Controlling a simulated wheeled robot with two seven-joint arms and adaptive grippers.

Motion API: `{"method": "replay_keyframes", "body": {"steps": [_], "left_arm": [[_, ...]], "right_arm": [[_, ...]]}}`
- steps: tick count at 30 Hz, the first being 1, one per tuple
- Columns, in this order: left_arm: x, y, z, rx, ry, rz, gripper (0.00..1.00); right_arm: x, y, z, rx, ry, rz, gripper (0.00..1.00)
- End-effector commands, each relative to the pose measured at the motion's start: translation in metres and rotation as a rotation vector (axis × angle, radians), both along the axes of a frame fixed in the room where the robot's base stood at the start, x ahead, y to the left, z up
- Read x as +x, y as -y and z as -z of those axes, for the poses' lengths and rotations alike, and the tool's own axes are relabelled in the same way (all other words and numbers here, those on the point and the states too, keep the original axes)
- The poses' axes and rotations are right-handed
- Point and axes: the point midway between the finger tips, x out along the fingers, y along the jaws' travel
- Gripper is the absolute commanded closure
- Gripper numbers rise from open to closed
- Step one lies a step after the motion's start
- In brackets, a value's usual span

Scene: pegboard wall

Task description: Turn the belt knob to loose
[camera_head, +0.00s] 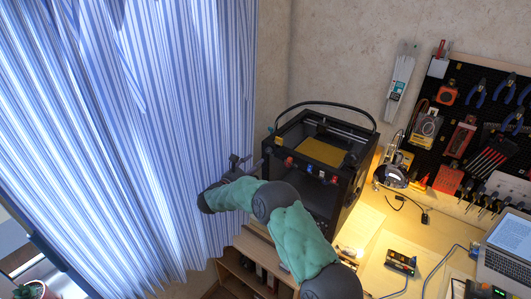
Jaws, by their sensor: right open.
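A black 3D printer (347,205) with an open frame stands on the bench at the middle of the view. A yellow plate (322,151) shows in its top. Small red and blue parts (307,171) sit along its upper front edge. I cannot make out which part is the belt knob. My right arm, in green padding, reaches across in front of the printer. My right gripper (246,162) is open and empty, just left of the printer, in front of the curtain, and looks apart from the printer. My left gripper is not in view.
A blue-striped curtain (130,130) fills the left side. A pegboard (450,140) with pliers and other tools hangs at the right. A laptop (505,255), a small black device (400,262) and cables lie on the lit bench. A wooden shelf (232,272) stands below the printer.

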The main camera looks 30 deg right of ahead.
Motion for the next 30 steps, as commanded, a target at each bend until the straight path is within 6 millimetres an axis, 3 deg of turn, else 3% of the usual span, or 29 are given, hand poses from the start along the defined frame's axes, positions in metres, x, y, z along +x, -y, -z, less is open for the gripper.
{"method": "replay_keyframes", "body": {"steps": [6,12,26,27,30], "left_arm": [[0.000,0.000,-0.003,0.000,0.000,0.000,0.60],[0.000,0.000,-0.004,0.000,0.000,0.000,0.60],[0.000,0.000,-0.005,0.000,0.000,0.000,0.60],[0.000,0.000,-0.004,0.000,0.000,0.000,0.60],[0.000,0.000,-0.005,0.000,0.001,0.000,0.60]], "right_arm": [[0.016,0.037,0.000,-0.001,-0.002,0.001,0.51],[0.028,0.062,0.000,-0.002,-0.001,-0.001,0.51],[0.033,0.074,0.000,-0.002,-0.003,-0.003,0.51],[0.033,0.074,0.000,-0.002,-0.003,-0.003,0.54],[0.033,0.074,0.000,-0.002,-0.003,-0.003,0.82]]}}
